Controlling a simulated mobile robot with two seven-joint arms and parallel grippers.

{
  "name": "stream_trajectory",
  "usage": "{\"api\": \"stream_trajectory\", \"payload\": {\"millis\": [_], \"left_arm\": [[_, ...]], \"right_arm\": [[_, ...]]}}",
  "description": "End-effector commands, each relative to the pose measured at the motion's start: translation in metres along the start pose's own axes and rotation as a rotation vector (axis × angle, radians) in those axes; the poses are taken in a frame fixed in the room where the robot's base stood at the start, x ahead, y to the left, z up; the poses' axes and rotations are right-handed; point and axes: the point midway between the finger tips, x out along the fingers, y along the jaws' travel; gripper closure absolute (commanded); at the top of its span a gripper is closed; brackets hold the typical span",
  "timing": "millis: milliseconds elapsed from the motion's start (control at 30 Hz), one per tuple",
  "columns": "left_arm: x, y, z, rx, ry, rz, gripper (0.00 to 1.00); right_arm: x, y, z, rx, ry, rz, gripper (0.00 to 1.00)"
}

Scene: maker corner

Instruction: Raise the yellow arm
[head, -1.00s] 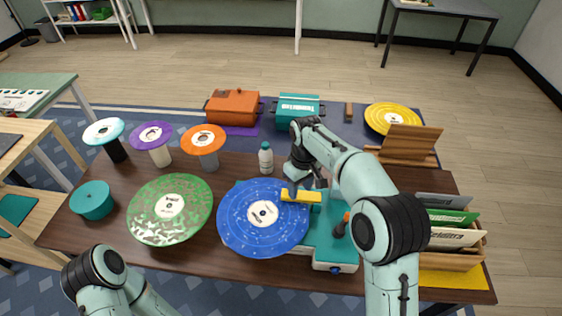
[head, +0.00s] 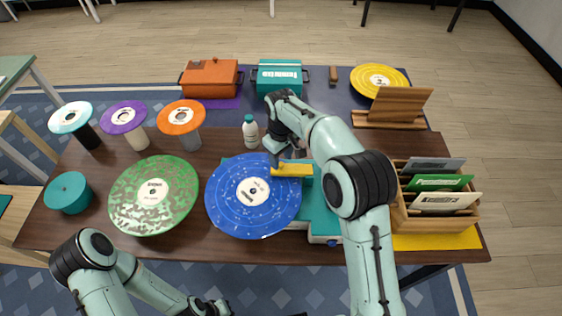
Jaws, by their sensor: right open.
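The yellow arm (head: 292,170) is a short bar at the right edge of the blue disc (head: 238,207). It looks level, over the disc's rim and the teal player base (head: 318,222). The disc has a pale label and lies flat on the base. My right gripper (head: 276,158) is open and points down at the left end of the yellow arm, very close to it. Whether they touch I cannot tell. My right forearm hides part of the base. My left arm is at the bottom left, its gripper cut off by the lower edge.
A white bottle (head: 250,132) stands just behind the blue disc. A green disc (head: 154,196) is to its left. Disc-topped stands and a teal round container (head: 68,193) are further left. A wooden crate of sleeves (head: 437,212) is at right; orange (head: 210,78) and teal (head: 280,77) cases are behind.

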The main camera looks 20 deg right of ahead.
Motion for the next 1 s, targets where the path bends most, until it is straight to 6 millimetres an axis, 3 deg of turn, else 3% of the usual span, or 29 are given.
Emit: {"api": "stream_trajectory", "payload": {"millis": [200,500,667,1000], "left_arm": [[0.003,-0.001,0.001,0.0,-0.001,-0.001,1.0],[0.003,-0.001,0.001,0.0,-0.001,0.0,1.0],[0.003,-0.001,0.001,0.0,-0.001,0.0,1.0],[0.004,-0.002,0.002,-0.001,-0.002,-0.001,1.0]], "right_arm": [[0.019,0.0,0.0,0.0,-0.001,0.0,0.54],[0.021,0.0,0.0,0.0,0.001,0.0,0.54],[0.021,0.0,0.0,0.0,0.001,0.0,1.0],[0.018,0.002,0.001,0.001,0.018,-0.016,1.0]]}}
